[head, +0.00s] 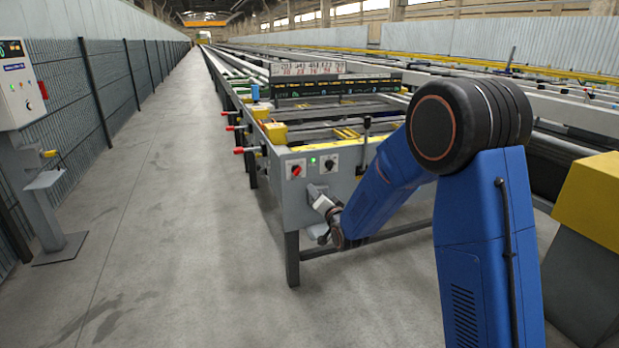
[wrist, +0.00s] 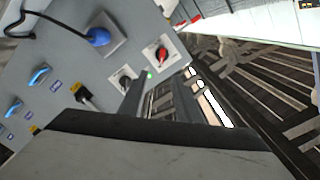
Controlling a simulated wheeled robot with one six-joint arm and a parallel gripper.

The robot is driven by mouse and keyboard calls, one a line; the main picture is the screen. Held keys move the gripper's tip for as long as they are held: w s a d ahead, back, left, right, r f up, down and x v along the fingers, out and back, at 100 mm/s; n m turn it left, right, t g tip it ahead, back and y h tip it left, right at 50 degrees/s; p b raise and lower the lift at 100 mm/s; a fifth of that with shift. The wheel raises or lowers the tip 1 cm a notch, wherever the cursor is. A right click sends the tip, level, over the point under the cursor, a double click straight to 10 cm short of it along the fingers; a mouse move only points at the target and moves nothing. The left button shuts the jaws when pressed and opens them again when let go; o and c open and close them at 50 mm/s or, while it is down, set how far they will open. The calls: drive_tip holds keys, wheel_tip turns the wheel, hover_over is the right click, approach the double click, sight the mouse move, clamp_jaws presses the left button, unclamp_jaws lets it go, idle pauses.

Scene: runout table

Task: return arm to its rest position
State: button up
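My blue arm reaches down from its black joint to the front panel of the runout table (head: 298,205) in the head view. My gripper (head: 322,204) is small there, close to the panel's lower part; contact cannot be judged. In the wrist view a dark and grey gripper part (wrist: 150,148) fills the bottom, with the panel (wrist: 65,55) tilted beyond it. The fingertips are not clear, so open or shut cannot be told. No held object is distinguishable.
The panel bears a red switch (head: 296,171), a black switch (head: 331,161) and a blue plug (wrist: 98,36) with a black cable. A yellow-topped block (head: 592,200) stands right of my arm. A control post (head: 45,205) stands far left. The aisle floor (head: 165,210) is clear.

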drive_tip(key=s+d+r+n+g+h, duration=0.1)
drive_tip(key=s+d+r+g+h, duration=0.2)
drive_tip(key=s+d, duration=0.55)
drive_tip(key=s+d+r+n+g+h, duration=0.1)
drive_tip(key=s+d+r+g, duration=0.35)
drive_tip(key=s, duration=0.65)
drive_tip(key=s+d+f+n+g, duration=0.1)
drive_tip(key=s+d, duration=0.2)
drive_tip(key=s, duration=0.8)
drive_tip(key=s+d+f+n+g+h, duration=0.1)
drive_tip(key=s+d+g, duration=0.1)
drive_tip(key=s, duration=1)
drive_tip(key=s+d+f+n+g, duration=0.1)
drive_tip(key=s+d, duration=0.3)
drive_tip(key=s, duration=0.8)
drive_tip(key=shift+d+g+h, duration=0.3)
drive_tip(key=shift+g, duration=0.05)
